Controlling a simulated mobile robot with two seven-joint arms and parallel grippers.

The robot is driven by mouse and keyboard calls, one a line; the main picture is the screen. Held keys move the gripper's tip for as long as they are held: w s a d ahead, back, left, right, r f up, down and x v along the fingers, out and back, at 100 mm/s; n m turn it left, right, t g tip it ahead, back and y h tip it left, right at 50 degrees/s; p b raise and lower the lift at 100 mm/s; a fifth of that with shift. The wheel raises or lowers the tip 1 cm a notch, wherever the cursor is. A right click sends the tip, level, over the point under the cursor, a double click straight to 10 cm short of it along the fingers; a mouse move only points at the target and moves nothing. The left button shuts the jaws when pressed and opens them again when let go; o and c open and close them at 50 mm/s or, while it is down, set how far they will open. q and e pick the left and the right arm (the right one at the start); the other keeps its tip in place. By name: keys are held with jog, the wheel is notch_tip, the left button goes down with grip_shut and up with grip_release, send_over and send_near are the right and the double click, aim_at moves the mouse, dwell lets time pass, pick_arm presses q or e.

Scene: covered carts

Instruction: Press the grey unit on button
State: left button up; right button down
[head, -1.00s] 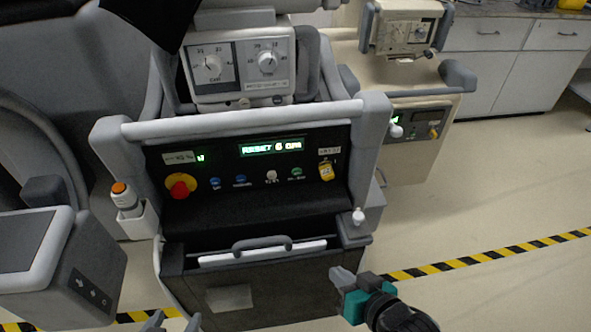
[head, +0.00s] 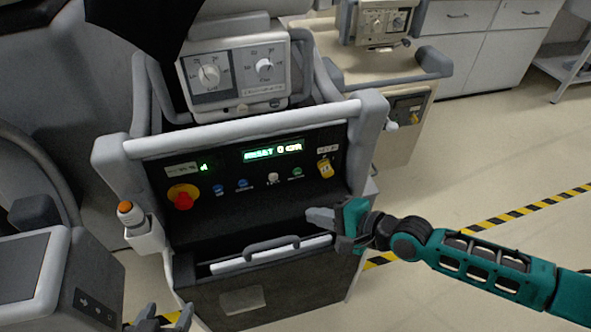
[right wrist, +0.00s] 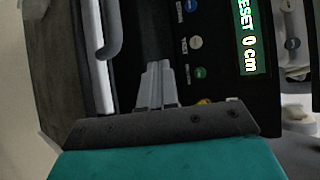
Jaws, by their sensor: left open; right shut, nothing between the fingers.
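The grey unit (head: 270,120) is a cart with a black control panel (head: 225,212). The panel has a red knob on yellow (head: 183,199), two blue buttons (head: 218,190), a white button (head: 273,179), a green button (head: 297,172) and a yellow switch (head: 325,169). The small labels are unreadable. My right gripper (head: 312,215) is shut and empty, in front of the panel's lower right. In the right wrist view its fingertips (right wrist: 157,68) point toward the panel, appearing below and left of the green button (right wrist: 200,72). My left gripper (head: 165,322) is open at the bottom edge.
The panel's display (head: 272,151) is lit; in the right wrist view it (right wrist: 247,40) ends in "ESET 0 cm". A grey rail (head: 240,130) spans above the panel, and a drawer handle (head: 270,246) is below. A beige cart (head: 390,85) stands behind.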

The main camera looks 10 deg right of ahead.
aim_at(297, 172)
dwell(0.3)
jog(key=shift+w+f+b, duration=0.15)
jog(key=shift+w+b, duration=0.45)
jog(key=shift+b, duration=0.05)
jog(key=w+b, duration=0.5)
jog(key=w, duration=0.1)
jog(key=shift+w+a, duration=0.15)
jog(key=shift+w, duration=0.05)
jog(key=shift+w+b, duration=0.3)
jog(key=shift+w, duration=0.3)
dwell(0.3)
jog(key=shift+w, duration=0.15)
dwell(0.5)
jog(key=shift+w, duration=0.3)
